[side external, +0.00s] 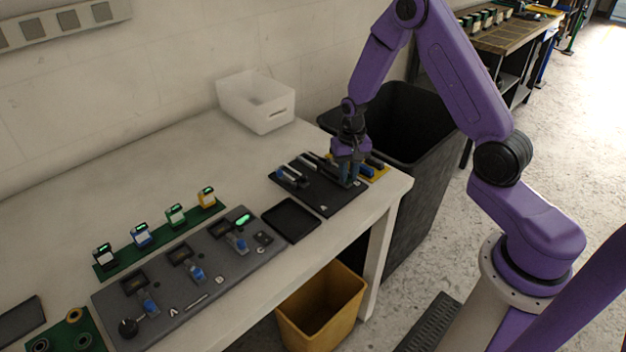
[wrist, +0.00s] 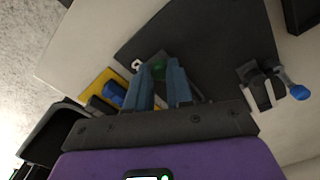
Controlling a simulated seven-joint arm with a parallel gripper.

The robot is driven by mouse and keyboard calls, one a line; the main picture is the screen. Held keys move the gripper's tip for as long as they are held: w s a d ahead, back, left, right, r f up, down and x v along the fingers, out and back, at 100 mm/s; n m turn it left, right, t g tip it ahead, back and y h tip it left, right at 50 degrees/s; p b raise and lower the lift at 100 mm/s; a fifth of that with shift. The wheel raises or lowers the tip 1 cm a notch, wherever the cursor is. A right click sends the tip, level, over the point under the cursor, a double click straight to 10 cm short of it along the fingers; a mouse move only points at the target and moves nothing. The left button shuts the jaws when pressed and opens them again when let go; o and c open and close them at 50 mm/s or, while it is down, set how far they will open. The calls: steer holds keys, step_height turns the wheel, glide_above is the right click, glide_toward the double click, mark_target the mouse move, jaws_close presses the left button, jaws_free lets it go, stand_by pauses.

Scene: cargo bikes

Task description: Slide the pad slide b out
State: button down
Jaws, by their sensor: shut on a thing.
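A dark plate (side external: 318,196) with white letter marks lies at the right end of the bench; it also fills much of the wrist view (wrist: 205,40). My gripper (side external: 350,180) is down over the plate's right part, beside the right-hand letter. The fingers hide most of this slide. The other slide, with a blue end (side external: 292,173), sits at the plate's left and shows in the wrist view (wrist: 297,91).
A yellow tray (side external: 377,172) with blue and dark pieces lies just right of the plate. A black square tray (side external: 291,220) and a grey panel (side external: 190,275) lie to its left. A white bin (side external: 256,103) stands behind. A black bin (side external: 405,150) stands past the bench edge.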

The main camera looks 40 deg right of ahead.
steer(key=c, duration=1.2)
jaws_free()
steer(key=shift+o, duration=0.2)
steer(key=shift+r, duration=0.1)
steer(key=shift+r, duration=3.65)
